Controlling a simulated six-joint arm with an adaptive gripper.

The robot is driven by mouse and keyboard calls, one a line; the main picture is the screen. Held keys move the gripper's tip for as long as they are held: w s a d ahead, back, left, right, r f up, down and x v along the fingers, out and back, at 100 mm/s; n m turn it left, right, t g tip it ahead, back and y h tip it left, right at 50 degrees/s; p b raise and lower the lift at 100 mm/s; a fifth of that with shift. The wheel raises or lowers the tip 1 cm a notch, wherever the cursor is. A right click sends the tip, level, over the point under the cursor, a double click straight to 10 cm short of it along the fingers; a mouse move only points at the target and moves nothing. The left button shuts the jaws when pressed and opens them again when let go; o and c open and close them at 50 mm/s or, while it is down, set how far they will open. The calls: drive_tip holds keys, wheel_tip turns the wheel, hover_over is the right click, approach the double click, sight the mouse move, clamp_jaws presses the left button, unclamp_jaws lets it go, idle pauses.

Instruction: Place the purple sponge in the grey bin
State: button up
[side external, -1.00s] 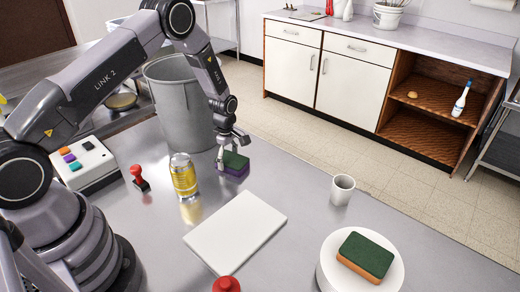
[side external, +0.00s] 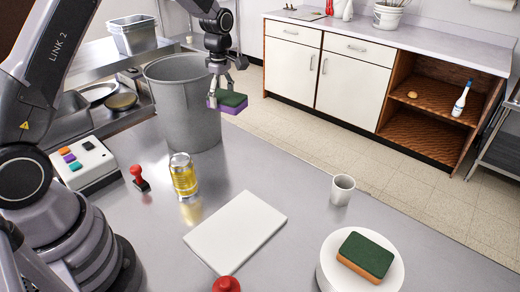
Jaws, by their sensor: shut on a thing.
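The purple sponge (side external: 231,110) has a dark green top layer and a purple lower layer. My gripper (side external: 222,92) is shut on it and holds it in the air above the table. The grey bin (side external: 188,120) is a tall, round, open-topped container at the table's far edge. The sponge shows just to the right of the bin's rim, at about the height of its upper wall. The bin's inside bottom is hidden.
A yellow can (side external: 183,175), a red stamp (side external: 138,176) and a button box (side external: 82,162) stand left. A white board (side external: 235,231) lies in the middle. A white cup (side external: 342,190) and an orange-and-green sponge (side external: 365,256) on a round white stand (side external: 330,277) are at right.

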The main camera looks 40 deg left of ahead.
sight(222, 95)
wheel_tip(222, 95, up, 8)
drive_tip(key=s+a+n, duration=0.2)
drive_tip(key=a+n, duration=0.4)
drive_tip(key=a, duration=1.5)
drive_tip(key=shift+n, duration=0.3)
drive_tip(key=f, duration=2.3)
drive_tip(key=shift+w+a+f, duration=0.1)
drive_tip(key=shift+a+f, duration=0.1)
drive_tip(key=shift+a, duration=0.1)
drive_tip(key=shift+f, duration=2.7)
drive_tip(key=shift+f, duration=0.15)
drive_tip(key=o, duration=0.7)
